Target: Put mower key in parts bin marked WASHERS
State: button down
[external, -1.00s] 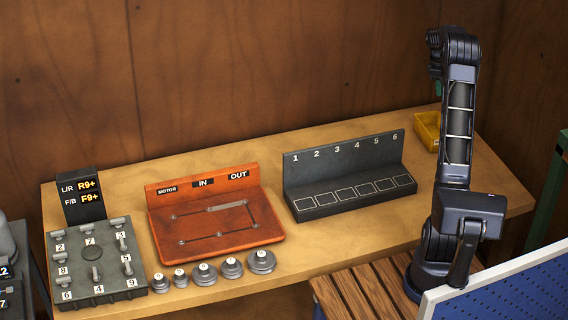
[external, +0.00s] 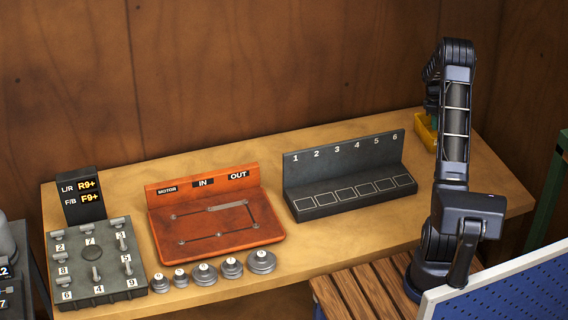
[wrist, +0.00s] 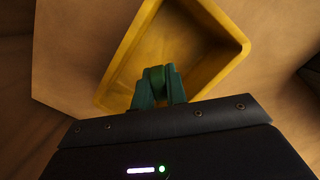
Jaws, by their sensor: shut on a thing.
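The yellow parts bin (external: 424,136) stands at the far right end of the bench, and no marking on it is readable. In the wrist view the bin (wrist: 118,78) lies open below my gripper, its inside dark and apparently empty. My gripper (wrist: 158,88), with green fingers, is shut on a small green piece (wrist: 156,74), apparently the mower key, mostly hidden between the fingertips. The fingertips are over the bin's near side; their height above its floor is hard to tell. In the external view my arm partly hides the gripper (external: 433,116) and the bin.
A dark rack numbered 1 to 6 (external: 345,160) stands left of the bin. Further left are an orange motor tray (external: 205,240), several round grey weights (external: 232,267) and a grey pegged board (external: 112,287). The bench (external: 300,137) behind the rack is clear.

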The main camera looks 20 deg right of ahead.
jog(key=shift+f, duration=2)
jog(key=shift+f, duration=0.1)
jog(key=c, duration=1.4)
grip_release()
